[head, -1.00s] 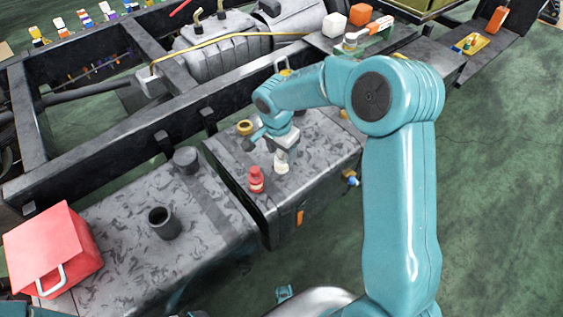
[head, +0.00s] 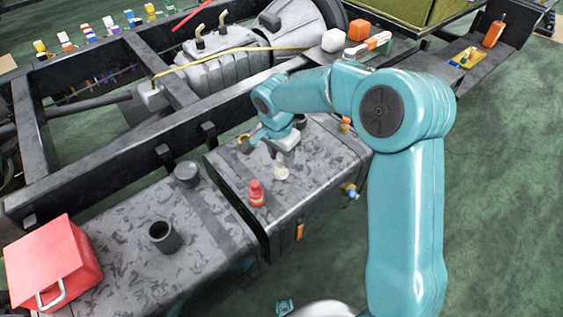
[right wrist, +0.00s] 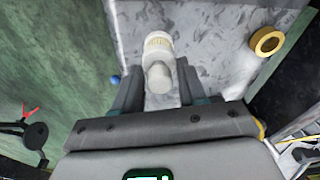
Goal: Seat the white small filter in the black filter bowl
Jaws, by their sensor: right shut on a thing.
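The white small filter (head: 281,169) is upright at the right-hand tank top, beside a red bottle. My right gripper (head: 284,153) is shut on it from above and behind. In the right wrist view the filter (right wrist: 158,50), with a cream ribbed band, stands out between the two dark fingers (right wrist: 160,88). I cannot tell whether its base touches the tank. The black filter bowl (head: 164,237) appears to be the open dark cup on the left-hand tank top, apart from the gripper. My left gripper is not in view.
The red bottle (head: 257,193) stands close in front of the filter. A yellow ring (right wrist: 267,41) lies on the tank top. A gap (head: 236,205) separates the tanks.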

